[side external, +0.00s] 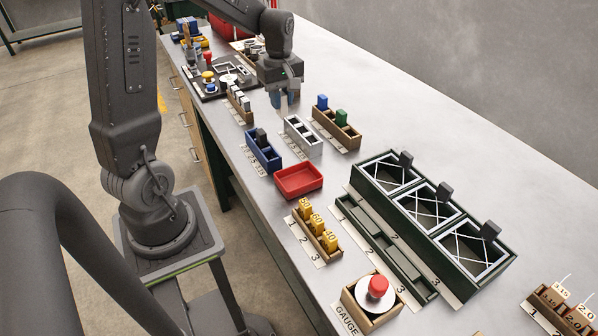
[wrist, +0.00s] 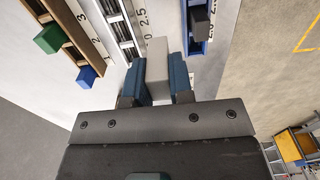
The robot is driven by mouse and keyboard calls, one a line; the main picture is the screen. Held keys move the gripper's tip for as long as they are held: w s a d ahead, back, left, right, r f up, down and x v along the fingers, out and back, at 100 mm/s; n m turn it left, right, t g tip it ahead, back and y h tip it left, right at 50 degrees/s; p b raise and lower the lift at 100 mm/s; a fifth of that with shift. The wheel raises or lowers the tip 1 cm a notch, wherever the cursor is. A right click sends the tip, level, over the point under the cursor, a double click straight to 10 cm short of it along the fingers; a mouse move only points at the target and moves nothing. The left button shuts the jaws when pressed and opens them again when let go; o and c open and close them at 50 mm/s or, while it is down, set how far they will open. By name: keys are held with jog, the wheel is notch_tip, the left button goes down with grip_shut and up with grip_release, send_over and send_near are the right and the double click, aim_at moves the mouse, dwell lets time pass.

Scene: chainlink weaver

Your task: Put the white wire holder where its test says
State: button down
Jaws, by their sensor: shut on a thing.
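My gripper (side external: 284,98) hangs over the bench, beyond the racks. In the wrist view its blue fingers (wrist: 158,84) are shut on the white wire holder (wrist: 157,58), a pale upright block between them. In the side view only the lower end of the white holder (side external: 284,103) shows below the fingers; whether it touches the bench cannot be told. A grey rack (side external: 302,138) with empty-looking slots stands nearest in front; it also shows in the wrist view (wrist: 121,24). Its label strip reads 2.5 and 0 in part.
A blue rack (side external: 266,157) holds a dark holder. A wooden rack (side external: 345,137) holds blue and green holders. Another rack (side external: 233,103) holds several pale holders. A red tray (side external: 299,182), yellow holders (side external: 317,224) and a gauge with a red knob (side external: 377,287) stand nearer the camera.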

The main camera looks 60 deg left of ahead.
jog(key=s+d+r, duration=0.1)
jog(key=s+d, duration=0.2)
jog(key=s, duration=0.6)
jog(key=shift+w+d+f, duration=1.1)
jog(key=shift+d+f, duration=0.5)
jog(key=shift+f, duration=0.15)
jog(key=shift+w+d+f, duration=1.05)
jog(key=shift+d+f, duration=0.6)
jog(key=shift+f, duration=0.15)
jog(key=shift+w+d+f, duration=1.1)
jog(key=shift+d+f, duration=0.5)
jog(key=shift+f, duration=0.15)
jog(key=shift+f, duration=0.2)
jog(key=c, duration=1)
grip_release()
